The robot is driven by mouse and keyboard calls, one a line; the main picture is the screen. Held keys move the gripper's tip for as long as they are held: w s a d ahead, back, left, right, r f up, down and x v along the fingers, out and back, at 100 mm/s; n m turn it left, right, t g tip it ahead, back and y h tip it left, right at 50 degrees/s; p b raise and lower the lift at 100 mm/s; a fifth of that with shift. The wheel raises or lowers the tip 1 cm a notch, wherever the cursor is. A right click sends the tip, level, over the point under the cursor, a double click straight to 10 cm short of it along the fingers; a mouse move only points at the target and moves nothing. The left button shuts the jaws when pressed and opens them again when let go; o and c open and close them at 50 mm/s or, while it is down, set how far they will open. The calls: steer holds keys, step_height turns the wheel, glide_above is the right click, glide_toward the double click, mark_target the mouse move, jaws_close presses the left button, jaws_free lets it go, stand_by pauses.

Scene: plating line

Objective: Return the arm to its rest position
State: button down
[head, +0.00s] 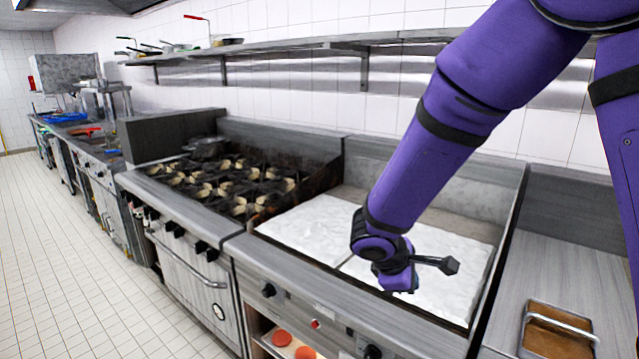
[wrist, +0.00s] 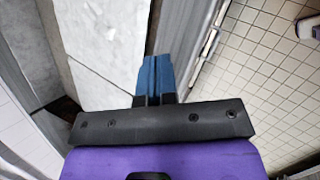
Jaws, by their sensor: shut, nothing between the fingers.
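My gripper (wrist: 156,62) shows in the wrist view with its two blue fingers pressed together and nothing between them. In the head view my purple arm reaches down from the upper right, and its wrist end hangs above the white-topped griddle (head: 310,228). The fingers cannot be made out clearly in the head view. In the wrist view the fingers point along the grey front edge of the cooking line, with pale griddle surface on the left and tiled floor on the right. The arm hides part of the griddle and its back wall.
A burner range (head: 225,185) with a dark pot (head: 207,147) stands left of the griddle. A metal pan of brown contents (head: 556,335) sits on the counter at the right. A wall shelf (head: 300,45) runs behind. Orange discs (head: 282,338) lie below the griddle. The tiled floor (head: 70,260) is clear.

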steer(key=s+d+r+m+y, duration=0.1)
steer(key=s+d+r+m, duration=0.35)
steer(key=r, duration=0.25)
steer(key=s+d+r+m+y, duration=0.2)
steer(key=s+d+r+m, duration=0.1)
steer(key=s+d+r, duration=0.3)
steer(key=s+d+r+m+t+y, duration=0.1)
steer(key=s+d+r+m+y, duration=0.1)
steer(key=s+r+m, duration=0.4)
steer(key=shift+s+r+t+y, duration=0.45)
steer(key=shift+s+r, duration=1)
steer(key=shift+s, duration=1.9)
steer(key=shift+m, duration=0.25)
